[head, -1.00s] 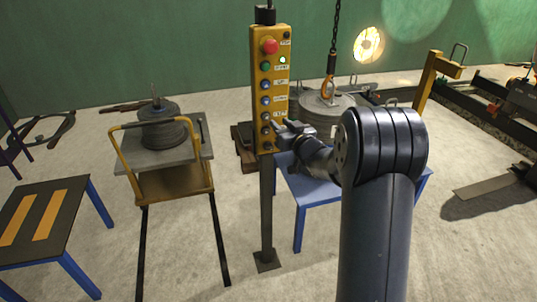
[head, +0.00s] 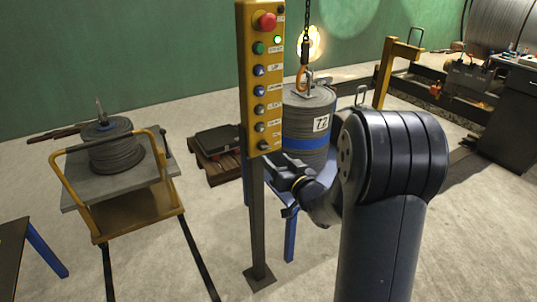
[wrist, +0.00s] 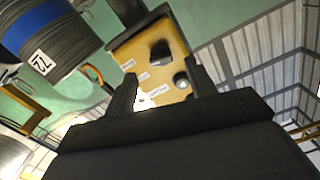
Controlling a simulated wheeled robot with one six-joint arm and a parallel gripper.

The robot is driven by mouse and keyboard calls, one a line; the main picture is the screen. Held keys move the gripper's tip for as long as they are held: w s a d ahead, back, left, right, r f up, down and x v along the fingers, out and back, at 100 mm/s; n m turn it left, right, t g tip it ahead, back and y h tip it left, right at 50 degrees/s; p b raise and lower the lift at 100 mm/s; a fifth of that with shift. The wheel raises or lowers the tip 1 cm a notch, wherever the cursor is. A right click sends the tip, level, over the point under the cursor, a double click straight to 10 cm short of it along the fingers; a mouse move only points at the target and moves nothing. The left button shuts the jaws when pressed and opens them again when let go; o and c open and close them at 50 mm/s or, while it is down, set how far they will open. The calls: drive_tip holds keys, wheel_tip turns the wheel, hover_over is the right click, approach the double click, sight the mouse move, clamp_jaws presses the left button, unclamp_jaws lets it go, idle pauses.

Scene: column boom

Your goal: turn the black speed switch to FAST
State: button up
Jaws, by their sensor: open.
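The yellow control box (head: 262,80) stands on a grey post, with a red button at the top and a column of controls below. The black speed switch (head: 263,146) is the lowest control; in the wrist view the black switch (wrist: 160,53) shows as a dark knob near the box's end. A grey knob (wrist: 181,80) sits beside it, closer to my fingers. My gripper (head: 281,171) is open, just below and right of the box's lower end. In the wrist view my gripper (wrist: 160,80) has its fingers either side of the knobs, apparently gripping nothing. The FAST marking is not readable.
A cable drum (head: 308,118) marked 72 hangs at or rests under a hook and chain behind the box. A yellow-railed cart (head: 125,205) with a spool stands left. A wooden pallet (head: 215,165) lies behind the post.

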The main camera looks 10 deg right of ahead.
sight(264, 147)
drive_tip(key=shift+x, duration=2.3)
drive_tip(key=c, duration=1)
drive_tip(key=shift+f+b, duration=0.1)
drive_tip(key=shift+b, duration=0.2)
drive_tip(key=shift+d+n+b, duration=0.15)
drive_tip(key=shift+n+b, duration=2.55)
drive_tip(key=shift+n, duration=0.25)
drive_tip(key=shift+d+n+b, duration=0.1)
drive_tip(key=shift+n+b, duration=2.55)
drive_tip(key=shift+n, duration=0.3)
